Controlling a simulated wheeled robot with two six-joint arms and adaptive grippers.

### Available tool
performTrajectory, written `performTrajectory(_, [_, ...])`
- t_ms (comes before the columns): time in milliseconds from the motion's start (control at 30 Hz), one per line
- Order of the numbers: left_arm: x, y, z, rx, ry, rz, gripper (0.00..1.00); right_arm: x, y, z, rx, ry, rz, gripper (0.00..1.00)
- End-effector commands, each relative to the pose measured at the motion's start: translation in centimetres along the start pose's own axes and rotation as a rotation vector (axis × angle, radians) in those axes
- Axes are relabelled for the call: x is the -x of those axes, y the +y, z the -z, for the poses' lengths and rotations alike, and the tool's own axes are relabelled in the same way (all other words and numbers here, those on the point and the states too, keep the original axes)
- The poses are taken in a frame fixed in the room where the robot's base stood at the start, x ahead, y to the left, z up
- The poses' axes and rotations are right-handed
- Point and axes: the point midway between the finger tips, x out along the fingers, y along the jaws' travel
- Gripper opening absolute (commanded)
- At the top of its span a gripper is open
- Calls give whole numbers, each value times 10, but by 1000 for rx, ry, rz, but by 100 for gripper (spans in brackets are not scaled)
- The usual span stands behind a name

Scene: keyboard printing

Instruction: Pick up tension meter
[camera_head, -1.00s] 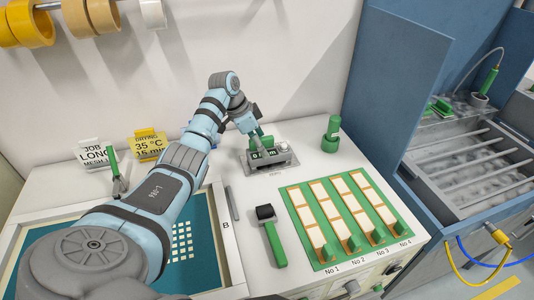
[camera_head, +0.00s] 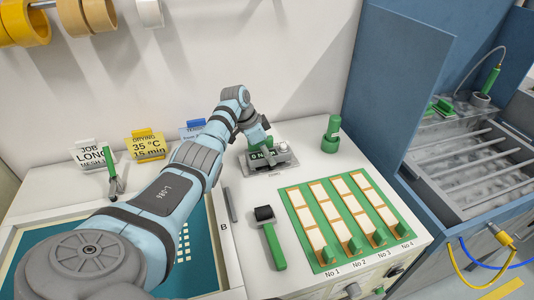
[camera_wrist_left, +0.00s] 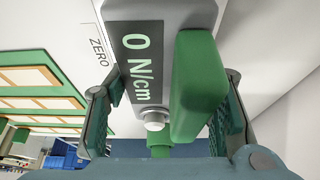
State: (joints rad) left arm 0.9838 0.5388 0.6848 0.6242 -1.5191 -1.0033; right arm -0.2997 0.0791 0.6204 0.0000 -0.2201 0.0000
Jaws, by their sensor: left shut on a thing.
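The tension meter (camera_head: 283,158) is a grey block with a dark display and a green grip; it sits at its grey station near the back middle of the worktop. In the left wrist view its display (camera_wrist_left: 138,62) reads "0 N/cm", and the green grip (camera_wrist_left: 197,85) lies between my fingers. My left gripper (camera_wrist_left: 166,112) is shut on the tension meter, with one finger on either side. In the head view the left gripper (camera_head: 262,146) comes down on it from above and partly hides it. I cannot tell whether it is clear of its base. My right gripper is not in view.
A green-handled roller (camera_head: 272,240) and a green board (camera_head: 318,262) with pale strips lie in front. A screen frame (camera_head: 228,255) is under my arm. Card signs (camera_head: 148,147) stand at back left.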

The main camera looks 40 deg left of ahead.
Motion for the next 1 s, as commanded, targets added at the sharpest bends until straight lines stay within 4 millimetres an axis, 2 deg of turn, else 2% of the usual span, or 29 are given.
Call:
performTrajectory(200, [2,0,1,0,1,1,8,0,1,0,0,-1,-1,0])
performTrajectory(367, [16,-1,7,-1,2,2,8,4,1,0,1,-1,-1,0])
performTrajectory(467, [37,-1,16,-1,3,2,8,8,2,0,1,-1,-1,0])
performTrajectory(800, [144,-1,60,0,5,3,8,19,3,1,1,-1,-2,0])
performTrajectory(900, [166,0,69,0,4,1,8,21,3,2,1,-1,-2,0])
performTrajectory(1000, [179,0,75,0,3,0,8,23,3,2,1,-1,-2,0])
